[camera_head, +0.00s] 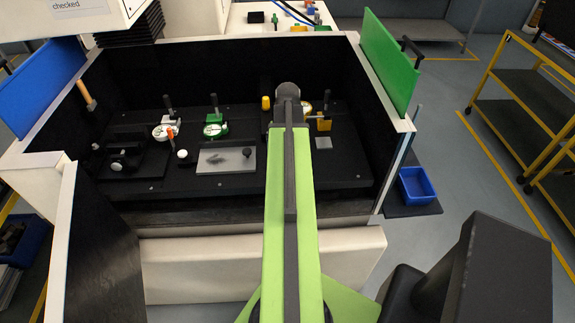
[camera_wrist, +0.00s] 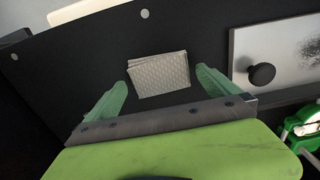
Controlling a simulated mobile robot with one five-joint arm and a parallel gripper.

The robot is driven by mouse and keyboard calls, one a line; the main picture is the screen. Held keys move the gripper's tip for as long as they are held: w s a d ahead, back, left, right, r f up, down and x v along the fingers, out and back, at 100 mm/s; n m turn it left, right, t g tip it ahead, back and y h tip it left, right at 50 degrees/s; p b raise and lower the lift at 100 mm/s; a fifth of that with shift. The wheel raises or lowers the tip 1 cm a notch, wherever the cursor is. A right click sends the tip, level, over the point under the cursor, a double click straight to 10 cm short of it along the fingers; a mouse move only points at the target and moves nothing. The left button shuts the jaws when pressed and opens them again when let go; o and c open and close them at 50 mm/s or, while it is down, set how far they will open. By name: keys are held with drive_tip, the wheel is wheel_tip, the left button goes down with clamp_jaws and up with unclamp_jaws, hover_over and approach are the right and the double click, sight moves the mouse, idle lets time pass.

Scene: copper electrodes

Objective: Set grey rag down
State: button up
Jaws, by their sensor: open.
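A small light-grey textured rag (camera_wrist: 158,75), folded in layers, lies flat on the black board (camera_wrist: 205,35) in the wrist view. My gripper (camera_wrist: 160,90) is open, with one green finger on each side of the rag and a gap to it on both sides. I cannot tell how high the fingertips are above the board. In the head view my arm covers the gripper and probably this rag.
A metal plate with a black knob (camera_wrist: 262,74) lies beside the rag. A green-ringed gauge (camera_head: 215,130) stands behind the plate. A small grey square (camera_head: 323,142) and a yellow block (camera_head: 324,124) lie right of my arm. Dark walls enclose the board.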

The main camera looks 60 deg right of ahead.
drive_tip(key=shift+f, duration=0.95)
drive_tip(key=shift+r, duration=0.2)
drive_tip(key=shift+c, duration=0.4)
drive_tip(key=c, duration=1.3)
drive_tip(key=shift+r, duration=0.15)
